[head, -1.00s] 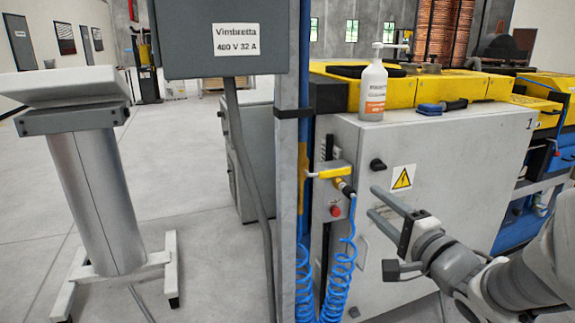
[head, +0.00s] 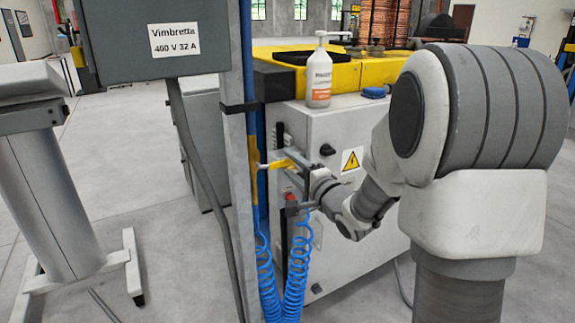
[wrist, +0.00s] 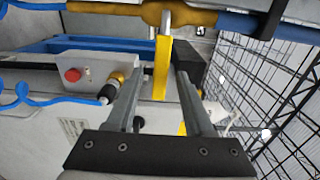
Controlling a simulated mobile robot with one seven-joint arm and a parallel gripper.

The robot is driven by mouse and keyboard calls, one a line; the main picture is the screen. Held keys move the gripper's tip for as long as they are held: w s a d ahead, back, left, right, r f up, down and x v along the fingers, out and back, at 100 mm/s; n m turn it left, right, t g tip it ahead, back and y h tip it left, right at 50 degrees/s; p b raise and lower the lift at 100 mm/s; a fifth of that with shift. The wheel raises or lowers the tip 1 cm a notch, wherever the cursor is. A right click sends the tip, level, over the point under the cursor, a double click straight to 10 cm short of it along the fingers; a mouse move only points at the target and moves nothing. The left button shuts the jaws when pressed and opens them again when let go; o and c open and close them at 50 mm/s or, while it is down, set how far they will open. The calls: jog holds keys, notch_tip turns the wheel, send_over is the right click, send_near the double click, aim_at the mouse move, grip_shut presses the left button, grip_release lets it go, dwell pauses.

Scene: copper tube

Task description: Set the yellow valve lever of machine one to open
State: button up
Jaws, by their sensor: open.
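The yellow valve lever (head: 282,163) sticks out to the right from an ochre pipe section (head: 254,160) in the head view. In the wrist view, the lever (wrist: 161,68) stands square to the pipe (wrist: 165,14), joined by a short metal stub. My gripper (head: 284,160) is open at the lever, and my wrist partly hides the area. The pale machine cabinet (head: 285,118) stands behind.
A red button (wrist: 73,75) and a brass fitting (wrist: 117,82) with a blue hose sit left of the fingers. Blue coiled hoses (head: 296,265) hang below the lever. A grey post (head: 236,180) stands left of it. A white bottle (head: 319,75) stands on the cabinet.

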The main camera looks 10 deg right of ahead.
jog(key=shift+x, duration=1.05)
grip_shut()
dwell(0.7)
